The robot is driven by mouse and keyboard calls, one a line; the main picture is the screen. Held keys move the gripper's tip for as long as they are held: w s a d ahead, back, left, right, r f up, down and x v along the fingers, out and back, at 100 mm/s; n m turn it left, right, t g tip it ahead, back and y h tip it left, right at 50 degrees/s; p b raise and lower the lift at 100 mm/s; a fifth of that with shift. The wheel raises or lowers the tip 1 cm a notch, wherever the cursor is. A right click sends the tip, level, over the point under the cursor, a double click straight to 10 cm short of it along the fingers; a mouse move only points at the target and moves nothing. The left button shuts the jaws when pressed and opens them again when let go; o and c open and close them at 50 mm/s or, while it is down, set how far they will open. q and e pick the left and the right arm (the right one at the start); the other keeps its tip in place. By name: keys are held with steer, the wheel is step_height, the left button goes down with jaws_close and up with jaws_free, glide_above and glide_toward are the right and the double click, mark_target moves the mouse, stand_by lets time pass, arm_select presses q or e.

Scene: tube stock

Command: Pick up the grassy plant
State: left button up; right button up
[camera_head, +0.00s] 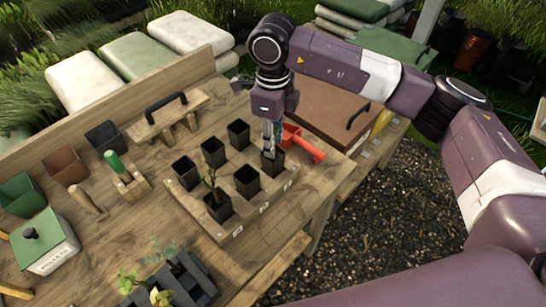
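No clearly grassy plant can be made out. A thin dark plant (212,186) stands in the front pot of the tray. Leafy seedlings (165,249) sit in a dark cell tray (187,284) at the bottom. My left gripper is out of view.
A red tool (306,146) lies right of the gripper, near a brown case (325,105). Several black pots fill the wooden tray. A green-handled tool (115,162), a green-lidded box (45,245) and loose pots stand left. The table's right edge drops to gravel.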

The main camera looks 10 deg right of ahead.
jaws_close()
steer(key=shift+r, duration=0.2)
steer(key=shift+r+b, duration=0.35)
steer(key=shift+r, duration=0.25)
step_height(320, 180, up, 9)
steer(key=b, duration=0.2)
steer(key=shift+b, duration=0.35)
step_height(320, 180, up, 10)
steer(key=shift+f, duration=0.25)
